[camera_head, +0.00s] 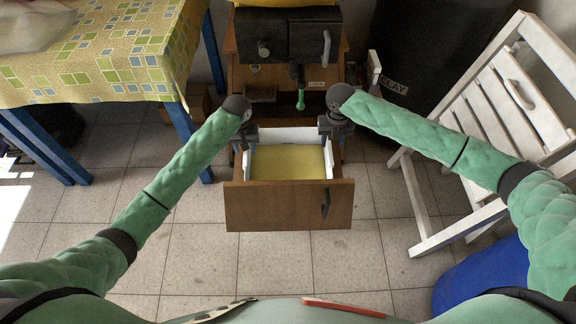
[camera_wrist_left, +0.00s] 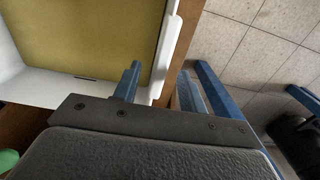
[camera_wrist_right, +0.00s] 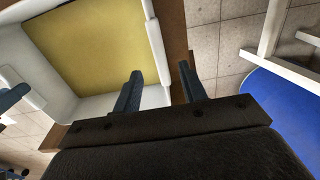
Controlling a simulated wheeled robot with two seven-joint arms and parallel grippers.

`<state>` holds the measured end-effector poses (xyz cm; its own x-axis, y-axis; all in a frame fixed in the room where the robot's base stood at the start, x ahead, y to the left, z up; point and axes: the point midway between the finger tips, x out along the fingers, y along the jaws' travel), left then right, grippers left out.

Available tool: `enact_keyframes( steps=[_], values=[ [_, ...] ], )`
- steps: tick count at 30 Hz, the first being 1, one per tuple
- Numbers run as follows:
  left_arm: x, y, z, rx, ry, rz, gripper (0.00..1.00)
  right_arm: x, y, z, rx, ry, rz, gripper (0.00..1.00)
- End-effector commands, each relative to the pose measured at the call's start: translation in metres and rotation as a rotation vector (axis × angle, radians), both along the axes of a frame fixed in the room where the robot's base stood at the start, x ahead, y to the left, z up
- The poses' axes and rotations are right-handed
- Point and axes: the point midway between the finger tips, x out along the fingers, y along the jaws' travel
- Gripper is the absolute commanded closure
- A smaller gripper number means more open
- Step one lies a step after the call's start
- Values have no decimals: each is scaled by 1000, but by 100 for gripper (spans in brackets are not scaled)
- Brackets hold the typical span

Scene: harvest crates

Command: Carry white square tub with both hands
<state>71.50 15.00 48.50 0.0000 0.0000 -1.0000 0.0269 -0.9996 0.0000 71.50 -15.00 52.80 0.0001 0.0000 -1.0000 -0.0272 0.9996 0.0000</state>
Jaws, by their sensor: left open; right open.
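The white square tub (camera_head: 290,136) with a yellow inside sits in an open wooden drawer (camera_head: 285,206). My left gripper (camera_head: 245,140) is open at the tub's left side. In the left wrist view, its fingers (camera_wrist_left: 163,72) are on either side of the white tub wall (camera_wrist_left: 170,45). My right gripper (camera_head: 335,128) is open at the tub's right side. In the right wrist view, its fingers (camera_wrist_right: 160,72) are on either side of the tub wall (camera_wrist_right: 156,45). Whether any finger touches the wall, I cannot tell.
The wooden cabinet (camera_head: 240,75) stands behind the drawer, with a dark box (camera_head: 286,28) on it. A table with a patterned cloth (camera_head: 110,50) is at left. A white chair (camera_head: 480,110) and blue object (camera_head: 480,276) are at right. Tiled floor (camera_head: 280,265) is clear in front.

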Motion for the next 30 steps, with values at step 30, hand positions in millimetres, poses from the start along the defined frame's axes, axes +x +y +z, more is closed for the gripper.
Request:
enact_keyframes(
  steps=[30],
  values=[
    [0, 0, -72, 0, 1, 0, 68, 0, 0, -71, 0, 0, -1, 68]
  ],
)
